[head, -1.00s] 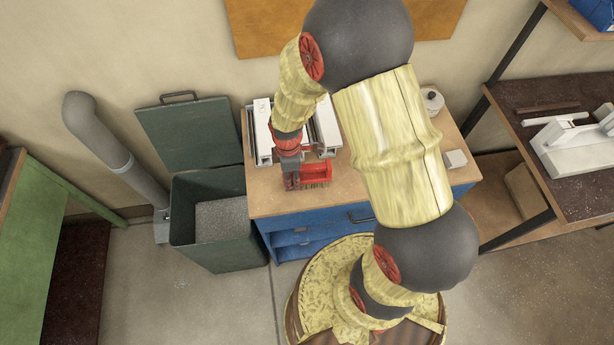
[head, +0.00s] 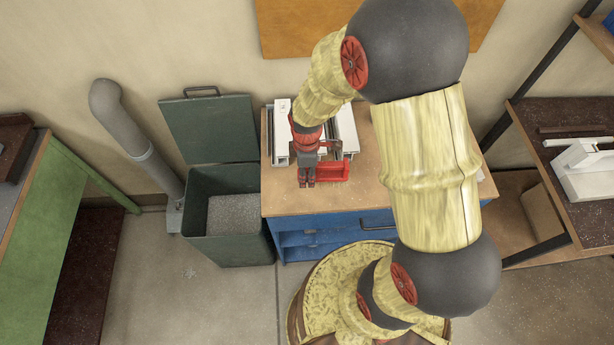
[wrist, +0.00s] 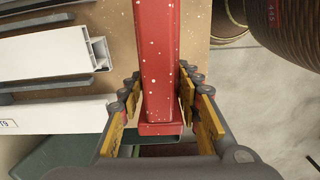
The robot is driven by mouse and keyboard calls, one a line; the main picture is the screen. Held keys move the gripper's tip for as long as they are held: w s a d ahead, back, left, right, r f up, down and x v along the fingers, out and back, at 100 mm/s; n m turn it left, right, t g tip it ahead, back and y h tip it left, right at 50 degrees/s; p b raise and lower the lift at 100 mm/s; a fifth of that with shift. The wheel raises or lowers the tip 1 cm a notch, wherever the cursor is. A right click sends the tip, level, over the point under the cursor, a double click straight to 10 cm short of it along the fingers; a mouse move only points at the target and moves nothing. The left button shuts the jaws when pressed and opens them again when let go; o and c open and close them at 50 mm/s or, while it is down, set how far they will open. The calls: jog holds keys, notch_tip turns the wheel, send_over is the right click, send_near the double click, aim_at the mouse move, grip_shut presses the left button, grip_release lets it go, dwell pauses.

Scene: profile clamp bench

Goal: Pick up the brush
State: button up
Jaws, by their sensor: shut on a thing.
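The brush is red with light speckles on its handle. In the head view the brush (head: 333,172) is over the front left of the wooden bench top. My gripper (head: 306,180) is at its left end, pointing down. In the wrist view the brush handle (wrist: 160,60) runs between the two fingers of my gripper (wrist: 160,95), which are shut on it from both sides. The bristles are hidden in the wrist view. I cannot tell whether the brush touches the bench.
White profiles (wrist: 50,58) lie in the clamp beside the brush. An open green bin (head: 197,182) with grey chips stands left of the bench (head: 400,196). A grey pipe (head: 140,140) rises beyond it. A shelf (head: 590,210) stands at right.

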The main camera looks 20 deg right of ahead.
jog(key=s+d+r+p, duration=0.1)
jog(key=s+d+r, duration=0.8)
jog(key=s, duration=0.1)
jog(key=shift+s+r+p, duration=0.3)
jog(key=shift+s+p, duration=0.05)
jog(key=shift+s, duration=0.05)
